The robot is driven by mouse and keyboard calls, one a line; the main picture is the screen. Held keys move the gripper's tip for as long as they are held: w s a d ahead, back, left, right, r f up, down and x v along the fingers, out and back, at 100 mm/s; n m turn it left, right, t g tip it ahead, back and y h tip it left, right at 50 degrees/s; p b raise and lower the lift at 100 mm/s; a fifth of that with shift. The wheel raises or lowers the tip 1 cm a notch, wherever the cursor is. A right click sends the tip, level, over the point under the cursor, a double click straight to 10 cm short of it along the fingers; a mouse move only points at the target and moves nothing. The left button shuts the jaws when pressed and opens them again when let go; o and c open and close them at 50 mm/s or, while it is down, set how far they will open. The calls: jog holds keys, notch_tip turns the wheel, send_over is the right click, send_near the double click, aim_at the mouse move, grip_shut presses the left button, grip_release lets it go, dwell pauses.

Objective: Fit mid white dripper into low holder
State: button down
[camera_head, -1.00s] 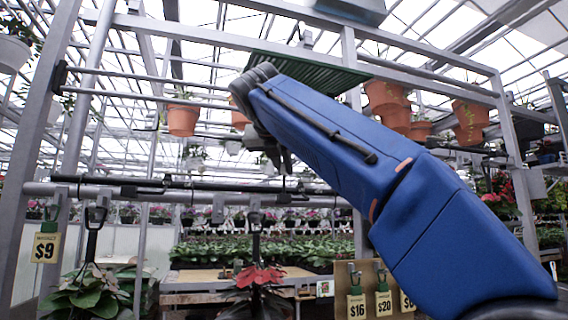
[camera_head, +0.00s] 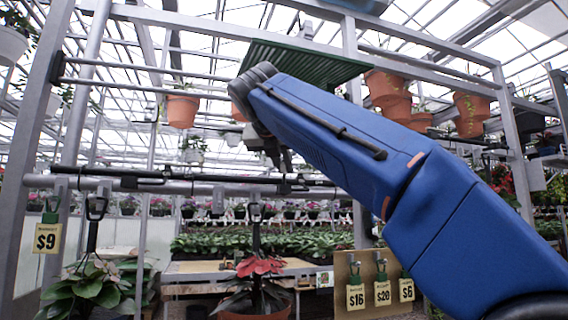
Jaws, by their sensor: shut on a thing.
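My gripper (camera_head: 275,154) hangs at the end of my blue arm, pointing down, just above the low horizontal pipe in the picture. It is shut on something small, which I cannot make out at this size. Black rods and fittings (camera_head: 150,180) run along the grey pipe (camera_head: 200,188). Small pale grey clips (camera_head: 217,200) hang from the pipe left of my gripper. I cannot tell the mid white dripper or the low holder apart from the other small parts here.
A grey metal frame (camera_head: 502,120) surrounds the work area. Terracotta pots (camera_head: 182,110) hang from its upper bars. A potted poinsettia (camera_head: 258,268) hangs below the pipe. A board with price tags (camera_head: 382,293) stands at lower right. A $9 tag (camera_head: 47,238) hangs at left.

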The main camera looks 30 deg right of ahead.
jog(key=shift+f, duration=1)
jog(key=shift+f, duration=0.1)
jog(key=c, duration=1.7)
grip_release()
jog(key=shift+c, duration=0.2)
jog(key=v, duration=1.7)
jog(key=shift+a, duration=0.2)
jog(key=shift+s, duration=0.1)
